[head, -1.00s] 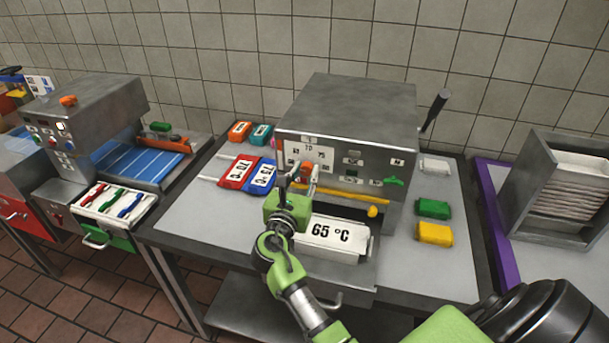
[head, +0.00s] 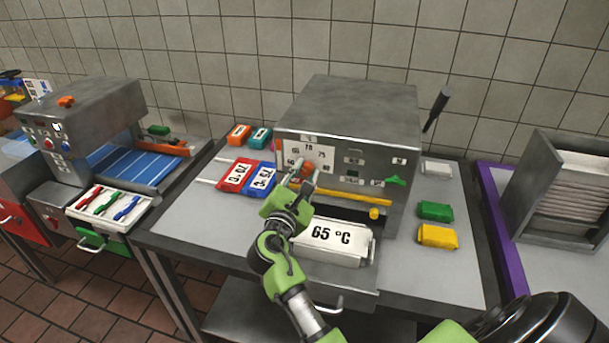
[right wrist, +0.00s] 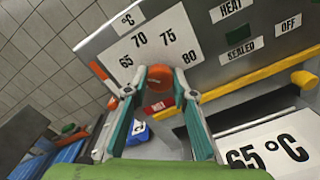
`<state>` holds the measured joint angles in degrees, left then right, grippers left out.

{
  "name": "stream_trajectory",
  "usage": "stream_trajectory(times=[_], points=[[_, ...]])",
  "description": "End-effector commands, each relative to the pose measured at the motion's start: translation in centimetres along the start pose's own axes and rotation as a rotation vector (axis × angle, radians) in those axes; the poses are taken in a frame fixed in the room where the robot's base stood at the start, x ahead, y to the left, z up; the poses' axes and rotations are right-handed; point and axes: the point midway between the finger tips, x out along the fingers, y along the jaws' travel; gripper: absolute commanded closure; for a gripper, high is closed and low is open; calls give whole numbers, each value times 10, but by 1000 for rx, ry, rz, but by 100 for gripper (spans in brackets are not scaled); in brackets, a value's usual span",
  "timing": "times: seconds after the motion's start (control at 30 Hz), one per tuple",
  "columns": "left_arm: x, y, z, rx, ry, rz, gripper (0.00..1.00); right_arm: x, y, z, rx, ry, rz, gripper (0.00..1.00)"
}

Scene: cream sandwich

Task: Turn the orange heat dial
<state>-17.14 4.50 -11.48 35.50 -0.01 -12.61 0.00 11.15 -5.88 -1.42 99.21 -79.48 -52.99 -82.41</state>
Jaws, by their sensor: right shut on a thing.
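The orange heat dial (head: 307,169) sits on the front panel of the grey steel machine (head: 345,108). A white scale plate (right wrist: 150,42) around it reads 65, 70, 75 and 80 °C. My right gripper (head: 301,178) is shut on the dial. In the right wrist view the orange dial (right wrist: 160,76) shows between the two fingertips of the gripper (right wrist: 161,84). The fingers hide part of the dial, and I cannot tell which number it points to. My left gripper is not in view.
A "65 °C" card (head: 333,235) lies in the open drawer below the dial. A yellow bar (head: 345,196) crosses the machine's front. Red (head: 240,175) and blue (head: 260,178) cards lie left; green (head: 435,211) and yellow (head: 437,236) blocks lie right.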

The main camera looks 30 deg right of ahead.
Motion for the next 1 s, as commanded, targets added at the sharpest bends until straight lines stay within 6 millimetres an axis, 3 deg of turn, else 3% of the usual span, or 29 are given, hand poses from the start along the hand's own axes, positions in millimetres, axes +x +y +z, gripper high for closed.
stream_trajectory(times=[0.37, 0.4, 0.43, 0.47, 0.8, 1.0], points=[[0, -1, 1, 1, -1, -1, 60, 1, 1, 2, 5, -2, 3, 97], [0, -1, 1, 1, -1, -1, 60, 1, 1, 2, 5, -3, 3, 68], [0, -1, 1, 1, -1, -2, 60, 1, 1, 2, 5, -3, 2, 60], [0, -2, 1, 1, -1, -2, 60, 1, 1, 2, 5, -2, 2, 59], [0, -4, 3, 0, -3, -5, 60, 0, 2, 2, 4, -1, 1, 59], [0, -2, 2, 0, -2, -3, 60, 0, 16, 23, 9, -3, 2, 59]])
